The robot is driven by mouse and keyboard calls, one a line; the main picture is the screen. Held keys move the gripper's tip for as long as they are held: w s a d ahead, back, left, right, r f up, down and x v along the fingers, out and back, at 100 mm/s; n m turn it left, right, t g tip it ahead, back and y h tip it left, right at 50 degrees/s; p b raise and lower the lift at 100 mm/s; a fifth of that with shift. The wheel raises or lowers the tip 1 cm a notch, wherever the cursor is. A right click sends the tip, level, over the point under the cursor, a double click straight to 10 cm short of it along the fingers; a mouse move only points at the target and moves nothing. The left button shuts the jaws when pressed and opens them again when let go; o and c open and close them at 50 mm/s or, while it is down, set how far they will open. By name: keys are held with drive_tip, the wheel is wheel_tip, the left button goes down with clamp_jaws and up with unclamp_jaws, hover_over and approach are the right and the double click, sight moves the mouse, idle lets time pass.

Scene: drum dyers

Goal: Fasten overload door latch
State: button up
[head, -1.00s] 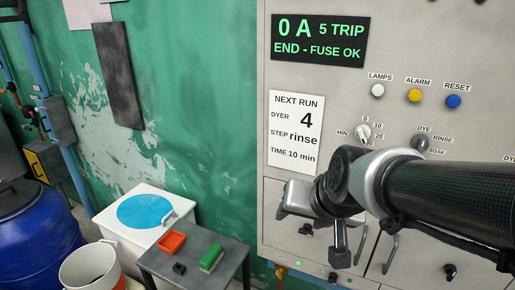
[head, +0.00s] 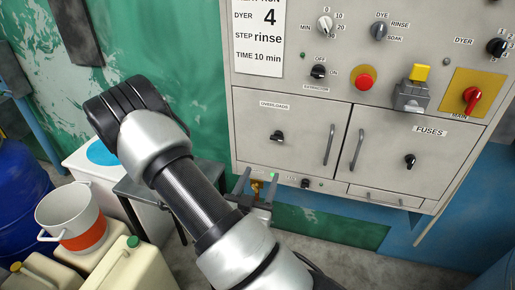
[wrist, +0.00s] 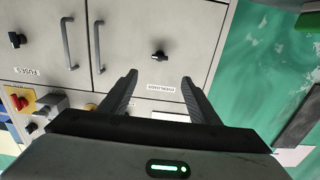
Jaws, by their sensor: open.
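The overload door (head: 255,155), labelled OVERLOADS, is on the left of the grey cabinet's lower part and looks shut. Its latch is a small black knob (head: 277,136) mid-door; whether it is fastened I cannot tell. A grey bar handle (head: 329,147) is on the door's right side. In the wrist view the door is upside down, with the latch knob (wrist: 159,55) beyond and between my fingertips. My gripper (head: 257,186) is open and empty, below the door in the head view, apart from the latch. In the wrist view my gripper (wrist: 160,80) points at the door.
The fuses door (head: 385,160) with its own knob and handle adjoins on the right. Above are a red button (head: 364,82), a yellow-topped switch (head: 417,80) and a red main switch (head: 471,97). A dark side table (head: 200,180), bucket (head: 70,215) and cans stand left.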

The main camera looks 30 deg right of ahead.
drive_tip(key=b, duration=1.5)
approach(276, 139)
drive_tip(key=x, duration=0.8)
drive_tip(key=shift+c, duration=0.4)
drive_tip(key=c, duration=1)
